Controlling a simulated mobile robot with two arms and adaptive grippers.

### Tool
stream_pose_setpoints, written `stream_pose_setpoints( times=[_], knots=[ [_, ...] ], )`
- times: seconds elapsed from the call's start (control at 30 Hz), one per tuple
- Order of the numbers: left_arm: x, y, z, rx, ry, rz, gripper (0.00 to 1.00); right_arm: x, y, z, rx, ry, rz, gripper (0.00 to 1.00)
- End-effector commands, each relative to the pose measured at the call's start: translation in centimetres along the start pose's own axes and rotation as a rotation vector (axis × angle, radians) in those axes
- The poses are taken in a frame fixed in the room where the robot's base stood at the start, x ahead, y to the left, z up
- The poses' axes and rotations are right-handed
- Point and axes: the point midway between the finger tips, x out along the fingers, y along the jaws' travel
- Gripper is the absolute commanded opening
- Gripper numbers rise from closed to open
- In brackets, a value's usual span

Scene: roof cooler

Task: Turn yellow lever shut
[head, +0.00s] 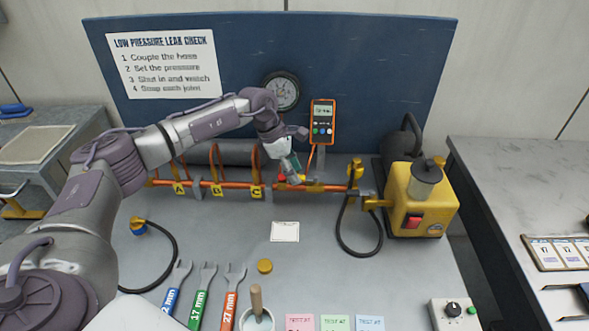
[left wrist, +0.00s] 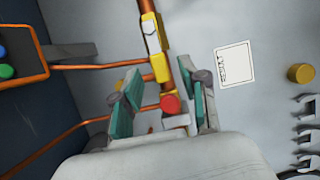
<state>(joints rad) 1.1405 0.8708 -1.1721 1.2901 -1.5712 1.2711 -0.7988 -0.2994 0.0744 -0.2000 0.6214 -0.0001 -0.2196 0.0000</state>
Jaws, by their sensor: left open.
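The orange copper pipe (head: 333,188) runs low along the back of the bench. Yellow fittings (head: 313,182) sit on it just right of my left gripper (head: 291,172). In the left wrist view, a long yellow part (left wrist: 151,35) with a pale inset lies along the pipe, and a yellow block (left wrist: 160,68) sits closer to me. I cannot tell for sure which yellow part is the lever. A red round knob (left wrist: 170,103) shows between the open teal-padded fingers of my left gripper (left wrist: 165,100), which appear empty. The far side of the fittings is hidden. My right gripper is not in view.
A handheld meter (head: 322,122) and a round gauge (head: 281,91) stand behind the pipe. A yellow pump (head: 420,200) with a black hose (head: 342,235) is to the right.

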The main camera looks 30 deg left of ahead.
Motion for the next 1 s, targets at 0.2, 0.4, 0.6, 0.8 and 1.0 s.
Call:
stream_pose_setpoints(
  times=[0.2,0.4,0.6,0.8,1.0],
  knots=[
    [0.6,-0.02,0.0,0.0,0.0,0.0,0.44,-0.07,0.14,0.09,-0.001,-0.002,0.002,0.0],
    [0.58,-0.02,-0.01,0.0,0.0,0.0,0.35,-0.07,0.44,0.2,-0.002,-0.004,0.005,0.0],
    [0.55,-0.01,-0.01,0.0,0.0,0.0,0.02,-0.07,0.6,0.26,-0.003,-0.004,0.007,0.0],
    [0.53,-0.02,-0.01,-0.001,0.0,0.001,0.0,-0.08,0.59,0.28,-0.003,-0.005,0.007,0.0],
    [0.49,-0.22,-0.02,-0.03,0.0,0.012,0.0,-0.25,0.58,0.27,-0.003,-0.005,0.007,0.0]
  ],
)
